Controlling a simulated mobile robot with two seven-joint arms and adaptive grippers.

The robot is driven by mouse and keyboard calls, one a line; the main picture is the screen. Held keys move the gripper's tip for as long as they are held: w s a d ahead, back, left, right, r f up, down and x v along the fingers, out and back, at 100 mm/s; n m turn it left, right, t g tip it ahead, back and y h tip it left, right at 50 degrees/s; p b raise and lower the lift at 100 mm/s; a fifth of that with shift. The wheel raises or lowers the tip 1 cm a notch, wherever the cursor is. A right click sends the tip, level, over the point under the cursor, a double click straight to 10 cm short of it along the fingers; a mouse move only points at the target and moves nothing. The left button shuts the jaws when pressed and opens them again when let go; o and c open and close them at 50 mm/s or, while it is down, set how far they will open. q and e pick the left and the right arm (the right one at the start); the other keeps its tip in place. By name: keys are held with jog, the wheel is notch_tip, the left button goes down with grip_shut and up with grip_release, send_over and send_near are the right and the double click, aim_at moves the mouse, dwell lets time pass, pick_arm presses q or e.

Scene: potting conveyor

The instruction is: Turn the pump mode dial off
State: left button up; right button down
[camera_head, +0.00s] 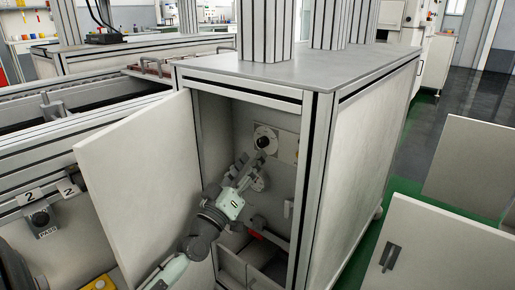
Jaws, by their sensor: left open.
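The dial (265,138) is a dark round knob on a pale plate on the back wall inside the open cabinet. Its pointer setting is too small to read. A second round fitting (257,182) sits lower on the same wall, partly hidden by my gripper. My left gripper (257,152) reaches into the cabinet from below left. Its fingers are open and end just below and beside the upper dial; I cannot tell whether they touch it. My right gripper is not in view.
The cabinet door (140,165) stands swung open to the left of my arm. The cabinet's right frame post (305,190) bounds the opening. Red and grey parts (257,224) lie low inside. A conveyor (80,110) runs at left, and loose white panels (420,250) stand at right.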

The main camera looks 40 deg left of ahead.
aim_at(260, 145)
pick_arm(q)
jog(key=shift+x, duration=2.2)
jog(key=shift+c, duration=0.5)
grip_shut()
